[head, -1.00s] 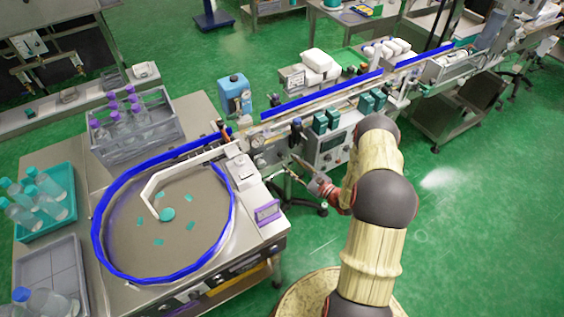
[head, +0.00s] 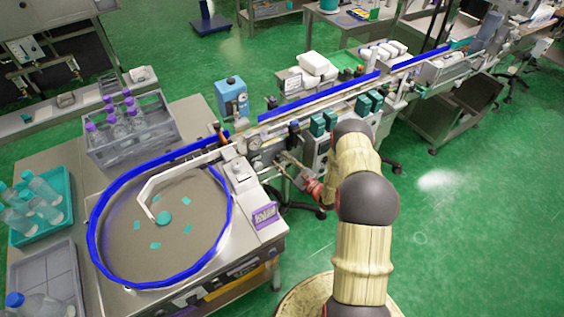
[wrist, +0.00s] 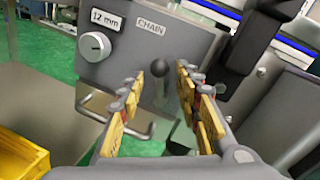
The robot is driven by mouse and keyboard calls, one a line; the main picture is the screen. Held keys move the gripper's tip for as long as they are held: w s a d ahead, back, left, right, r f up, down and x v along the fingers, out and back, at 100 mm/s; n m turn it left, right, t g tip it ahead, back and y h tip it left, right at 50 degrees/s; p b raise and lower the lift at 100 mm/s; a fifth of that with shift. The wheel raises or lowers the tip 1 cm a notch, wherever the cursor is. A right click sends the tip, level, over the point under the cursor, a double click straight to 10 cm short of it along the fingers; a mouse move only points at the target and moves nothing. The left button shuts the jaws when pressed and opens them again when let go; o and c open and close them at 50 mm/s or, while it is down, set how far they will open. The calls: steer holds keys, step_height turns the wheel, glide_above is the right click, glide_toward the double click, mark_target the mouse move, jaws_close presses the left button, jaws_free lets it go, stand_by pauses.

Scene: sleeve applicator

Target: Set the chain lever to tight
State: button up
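In the wrist view, a grey panel (wrist: 125,55) carries a label reading CHAIN (wrist: 151,28). Below the label is the chain lever (wrist: 158,70), with a dark round knob. My gripper (wrist: 160,76) is open, its two yellow-padded fingers pointing at the panel. The knob appears between the fingertips, with space on both sides. I cannot tell how far it is in depth. Which setting the lever is at cannot be read. In the head view, my gripper (head: 284,160) is at the machine's front side, beside the conveyor; the lever cannot be made out there.
A dial knob (wrist: 94,46) under a 12 mm label is left of the lever. A bent metal handle (wrist: 118,116) is below. A dark bracket (wrist: 254,42) stands close on the right. The round turntable (head: 180,220) is left of my arm; green floor is open to the right.

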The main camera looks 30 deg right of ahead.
steer(key=shift+c, duration=0.4)
steer(key=c, duration=0.7)
jaws_close()
steer(key=shift+d+f+m+b, duration=0.1)
steer(key=shift+d+m+b, duration=0.2)
steer(key=shift+m+b, duration=0.6)
steer(key=shift+d+m+t+b, duration=0.2)
steer(key=shift+m+t, duration=0.05)
steer(key=shift+m, duration=0.4)
steer(key=shift+d+m+t+b, duration=0.15)
steer(key=shift+m+t, duration=0.1)
steer(key=shift+m, duration=0.4)
steer(key=o, duration=0.8)
jaws_free()
